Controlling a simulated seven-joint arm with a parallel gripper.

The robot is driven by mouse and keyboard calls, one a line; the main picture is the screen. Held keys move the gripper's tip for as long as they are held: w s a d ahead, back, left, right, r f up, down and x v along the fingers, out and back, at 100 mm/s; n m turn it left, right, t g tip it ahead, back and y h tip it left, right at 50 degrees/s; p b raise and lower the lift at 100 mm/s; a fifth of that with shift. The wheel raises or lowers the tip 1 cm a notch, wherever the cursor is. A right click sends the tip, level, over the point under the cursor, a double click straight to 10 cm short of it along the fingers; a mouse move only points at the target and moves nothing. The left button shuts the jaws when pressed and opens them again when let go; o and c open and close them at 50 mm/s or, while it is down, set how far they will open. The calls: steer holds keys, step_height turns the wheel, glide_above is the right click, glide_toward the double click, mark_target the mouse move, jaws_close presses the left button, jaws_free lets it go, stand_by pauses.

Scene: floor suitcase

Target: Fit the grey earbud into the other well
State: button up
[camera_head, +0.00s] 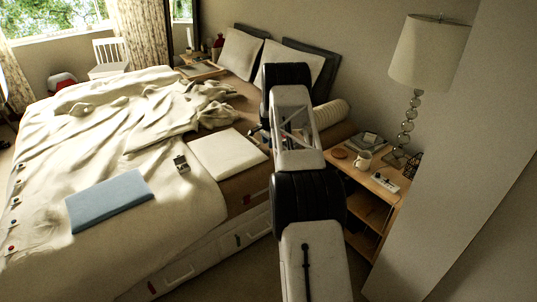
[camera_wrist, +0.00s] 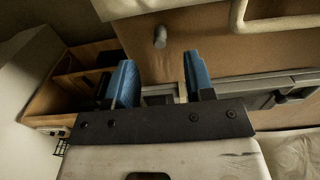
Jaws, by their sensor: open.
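A small grey rounded object, which looks like the earbud (camera_wrist: 160,37), lies on the brown surface of the bed in the wrist view. My gripper (camera_wrist: 158,62) is open, its two blue fingers apart with nothing between them. The earbud shows beyond the fingertips, roughly in line with the gap, and is not touched. In the head view my arm hides most of the gripper and I cannot make out the earbud. A small pale and dark item, perhaps the earbud case (camera_head: 181,164), lies on the cream cover; its wells are too small to tell.
A blue flat item (camera_head: 110,200) and a white flat pad (camera_head: 226,155) lie on the bed (camera_head: 60,250). A nightstand (camera_head: 374,181) at the right holds a lamp (camera_head: 428,52), a mug (camera_head: 363,160) and small items. Drawers with handles (camera_wrist: 278,97) are below the bed's edge.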

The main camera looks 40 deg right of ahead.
steer(key=shift+f, duration=0.5)
steer(key=shift+f, duration=2.6)
jaws_close()
